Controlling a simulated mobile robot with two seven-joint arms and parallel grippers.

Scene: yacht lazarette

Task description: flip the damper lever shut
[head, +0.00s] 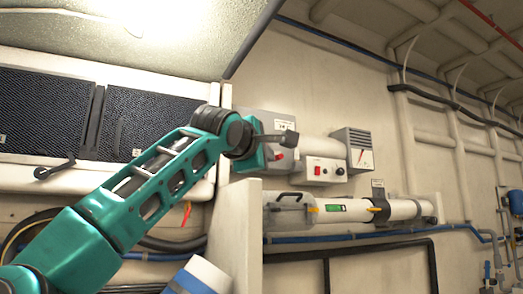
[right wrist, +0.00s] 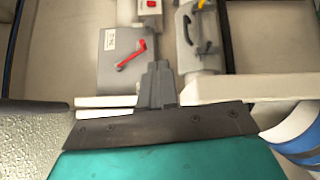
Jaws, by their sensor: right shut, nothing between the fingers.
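A red lever (right wrist: 132,56) is mounted on a grey box (right wrist: 113,62) with a small white label, in the right wrist view. It lies slanted across the box face. In the head view the grey box (head: 262,121) is partly hidden behind my right gripper (head: 289,138), and only a bit of red shows below the fingers. My right gripper also shows in the right wrist view (right wrist: 157,72); it is shut and empty, with its tips just right of the red lever, apparently apart from it. I cannot tell whether this is the damper lever. My left gripper is out of view.
A black handle (head: 55,168) sits below dark grilles (head: 50,105) at left. Right of the grey box are a switch box (head: 323,170), a gauge box (head: 352,148) and a white cylinder (head: 340,209). A pale upright panel (head: 236,235) stands below my gripper.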

